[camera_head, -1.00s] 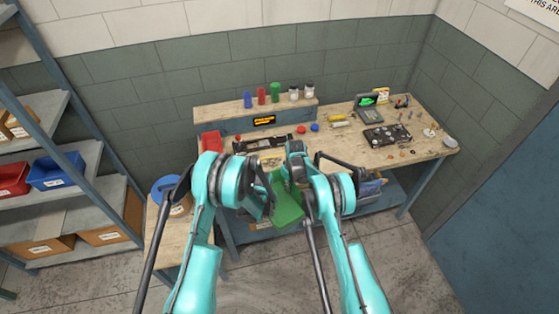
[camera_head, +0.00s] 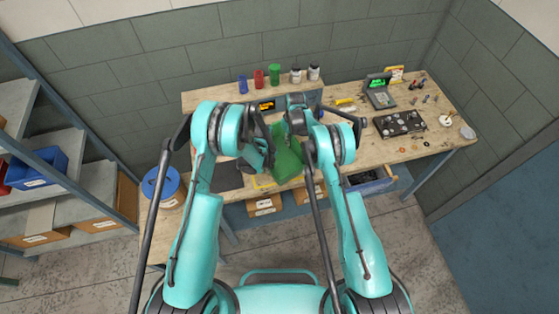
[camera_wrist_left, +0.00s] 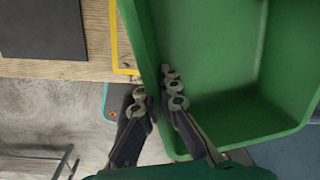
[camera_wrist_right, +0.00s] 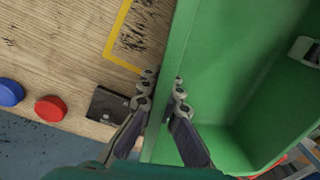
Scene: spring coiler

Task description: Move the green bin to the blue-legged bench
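The green bin (camera_head: 288,166) is held between my two arms, over the front part of the wooden bench (camera_head: 425,150) with blue-grey legs. My left gripper (camera_wrist_left: 153,84) has one finger on each side of a bin wall, pinching it; the bin (camera_wrist_left: 225,65) fills the right of that view. My right gripper (camera_wrist_right: 163,78) pinches the bin wall the same way in the right wrist view. The bin's interior looks empty where seen. A yellow outline (camera_wrist_right: 120,35) on the bench top shows just beside the bin. Whether the bin touches the bench cannot be told.
Cups stand on a raised shelf (camera_head: 220,100) at the bench's back. A dark plate (camera_head: 228,176) lies left of the bin. An open drawer (camera_head: 370,182) juts out on the right. A blue-lidded container (camera_head: 160,185) and shelving (camera_head: 60,130) stand left.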

